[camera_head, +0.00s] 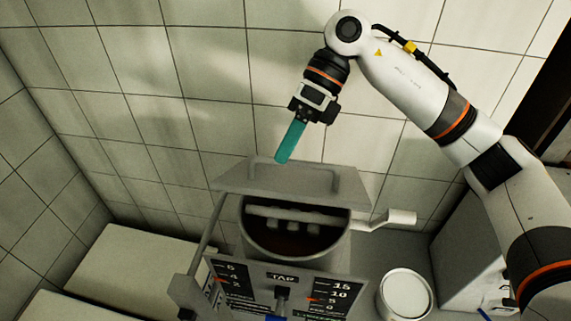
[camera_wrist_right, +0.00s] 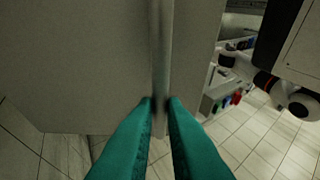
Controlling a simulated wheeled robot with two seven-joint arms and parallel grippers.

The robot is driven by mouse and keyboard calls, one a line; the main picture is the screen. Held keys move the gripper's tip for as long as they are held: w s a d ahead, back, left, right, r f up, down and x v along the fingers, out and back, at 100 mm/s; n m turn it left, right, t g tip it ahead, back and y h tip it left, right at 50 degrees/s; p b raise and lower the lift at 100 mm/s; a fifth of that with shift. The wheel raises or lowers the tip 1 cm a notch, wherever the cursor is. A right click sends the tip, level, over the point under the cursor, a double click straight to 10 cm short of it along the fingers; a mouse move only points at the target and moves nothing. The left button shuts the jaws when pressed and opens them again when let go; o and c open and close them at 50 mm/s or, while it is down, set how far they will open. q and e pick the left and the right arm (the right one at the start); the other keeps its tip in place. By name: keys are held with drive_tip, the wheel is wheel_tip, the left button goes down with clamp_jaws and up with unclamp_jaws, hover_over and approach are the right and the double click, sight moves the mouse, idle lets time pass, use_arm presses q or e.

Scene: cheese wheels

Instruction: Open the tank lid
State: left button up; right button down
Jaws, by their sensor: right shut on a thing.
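The tank (camera_head: 292,252) stands in the lower middle of the head view, with dark contents and a stirring bar inside. Its grey lid (camera_head: 240,178) is raised at the back, so the opening shows. A handle (camera_head: 337,177) is on the lid. My right gripper (camera_head: 282,160) reaches down from above with its teal fingers at the left end of the handle. In the right wrist view the fingers (camera_wrist_right: 160,104) are closed around the handle bar (camera_wrist_right: 161,50), against the broad grey lid face (camera_wrist_right: 75,60). My left gripper is in neither view.
A control panel (camera_head: 283,271) with scales is on the tank's front. A white lever (camera_head: 397,217) juts out on the right. A round white container (camera_head: 405,293) stands right of the tank, and white surfaces (camera_head: 135,270) lie on the left. A tiled wall is close behind.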

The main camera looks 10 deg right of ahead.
drive_tip(key=shift+w+d+r, duration=0.2)
drive_tip(key=shift+w, duration=0.25)
drive_tip(key=c, duration=1.5)
unclamp_jaws()
drive_tip(key=shift+w+f, duration=0.1)
drive_tip(key=shift+w, duration=0.05)
drive_tip(key=shift+w+d, duration=0.15)
drive_tip(key=shift+w, duration=0.1)
drive_tip(key=shift+s, duration=0.25)
drive_tip(key=b+v, duration=0.2)
drive_tip(key=v, duration=1)
drive_tip(key=shift+b, duration=0.3)
